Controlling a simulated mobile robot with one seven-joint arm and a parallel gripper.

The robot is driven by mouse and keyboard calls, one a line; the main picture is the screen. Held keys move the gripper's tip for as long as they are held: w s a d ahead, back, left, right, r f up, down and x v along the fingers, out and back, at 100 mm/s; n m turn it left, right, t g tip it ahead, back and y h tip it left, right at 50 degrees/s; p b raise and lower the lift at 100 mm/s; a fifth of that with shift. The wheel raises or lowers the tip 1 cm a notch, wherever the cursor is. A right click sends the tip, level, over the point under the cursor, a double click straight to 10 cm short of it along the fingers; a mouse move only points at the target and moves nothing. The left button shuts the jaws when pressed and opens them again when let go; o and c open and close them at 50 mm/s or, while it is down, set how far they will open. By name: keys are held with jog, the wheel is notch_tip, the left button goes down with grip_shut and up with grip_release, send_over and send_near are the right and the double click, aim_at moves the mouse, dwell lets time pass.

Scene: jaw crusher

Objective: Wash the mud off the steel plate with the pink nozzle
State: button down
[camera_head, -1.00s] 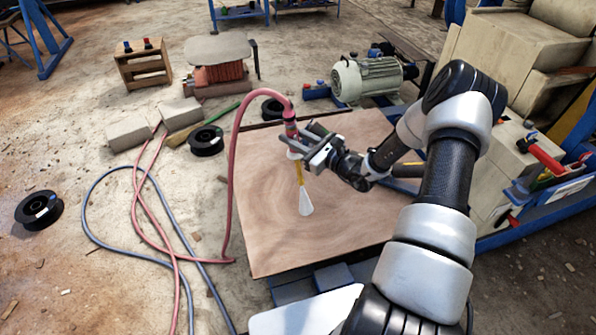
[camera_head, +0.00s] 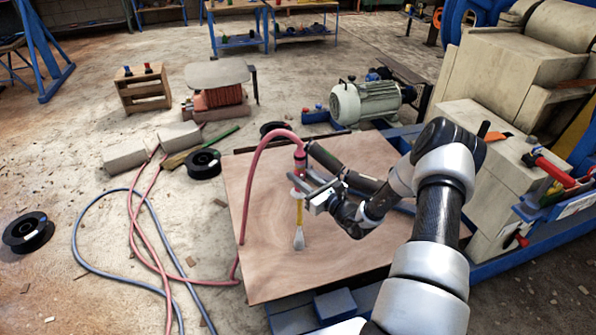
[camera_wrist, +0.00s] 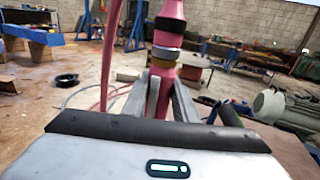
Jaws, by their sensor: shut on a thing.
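The pink nozzle (camera_head: 300,160) is held upright in my gripper (camera_head: 299,187), above the plate. A yellow stem runs down from it to a pale fan-shaped end (camera_head: 299,240) over the plate; I cannot tell whether that end is solid or spray. In the wrist view the nozzle (camera_wrist: 168,45) stands between the closed fingers (camera_wrist: 160,98). The plate (camera_head: 265,265) lies flat, brown and faintly streaked, with my arm covering part of its right side. I cannot clearly separate mud from clean surface.
The pink hose (camera_head: 250,180) arches left from the nozzle and down past the plate's left edge. A blue hose (camera_head: 78,235) and black spools (camera_head: 28,232) lie on the floor. A motor (camera_head: 365,102) stands behind the plate, and the crusher (camera_head: 500,75) at right.

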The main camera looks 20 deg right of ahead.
jog(key=shift+s+p, duration=1)
jog(key=shift+s, duration=2)
jog(key=shift+a, duration=5)
jog(key=w+b, duration=0.1)
jog(key=w, duration=0.8)
jog(key=shift+b, duration=0.35)
jog(key=shift+w, duration=0.1)
jog(key=shift+r, duration=0.15)
